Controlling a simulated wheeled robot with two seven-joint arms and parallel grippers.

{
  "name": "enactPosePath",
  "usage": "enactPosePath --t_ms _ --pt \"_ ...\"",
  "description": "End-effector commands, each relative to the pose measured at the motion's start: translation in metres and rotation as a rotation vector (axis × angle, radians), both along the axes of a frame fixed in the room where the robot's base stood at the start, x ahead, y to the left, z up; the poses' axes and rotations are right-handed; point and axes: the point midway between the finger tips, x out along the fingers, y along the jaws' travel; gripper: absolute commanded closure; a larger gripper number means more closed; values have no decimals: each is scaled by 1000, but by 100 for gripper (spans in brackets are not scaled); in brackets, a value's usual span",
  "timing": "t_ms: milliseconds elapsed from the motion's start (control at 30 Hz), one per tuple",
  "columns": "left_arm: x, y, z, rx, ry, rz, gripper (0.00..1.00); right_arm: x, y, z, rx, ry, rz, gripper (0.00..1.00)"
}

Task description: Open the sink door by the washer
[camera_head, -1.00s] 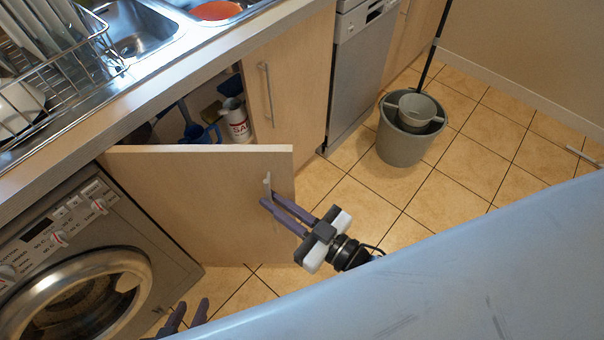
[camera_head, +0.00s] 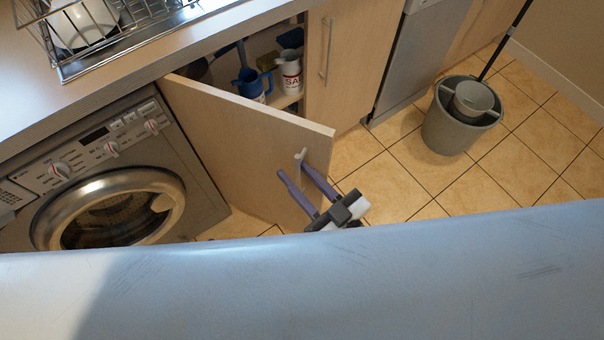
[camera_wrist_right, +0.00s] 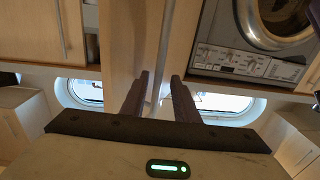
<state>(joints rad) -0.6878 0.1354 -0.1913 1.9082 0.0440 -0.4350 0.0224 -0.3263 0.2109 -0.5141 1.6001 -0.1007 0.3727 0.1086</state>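The wooden sink door (camera_head: 235,135) beside the washer (camera_head: 110,180) stands swung well out from its cabinet. Its pale bar handle (camera_head: 300,158) is near the free edge. My right gripper (camera_head: 294,171) is open at the handle, with its purple fingers apart, one to each side of the bar. In the right wrist view the handle (camera_wrist_right: 166,40) runs between the two dark fingers (camera_wrist_right: 159,80), with a gap showing. Whether a fingertip touches it I cannot tell. My left gripper is not in view.
Inside the cabinet stand a blue jug (camera_head: 250,84) and a white bottle (camera_head: 289,72). A closed cabinet door (camera_head: 345,60) is to the right. A grey bucket (camera_head: 450,130) stands on the tiled floor, with free floor around it. A dish rack (camera_head: 110,30) sits on the counter.

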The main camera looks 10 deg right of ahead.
Motion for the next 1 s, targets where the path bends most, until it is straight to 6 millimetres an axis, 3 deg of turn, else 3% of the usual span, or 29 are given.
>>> enactPosePath --t_ms 367,800,1000 --pt "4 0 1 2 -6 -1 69 -7 -9 -6 -7 11 -5 72" --pt "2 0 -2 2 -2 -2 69 -72 -51 -5 -6 9 -3 72" --pt "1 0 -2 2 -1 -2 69 -85 -59 -4 -4 6 -3 72"
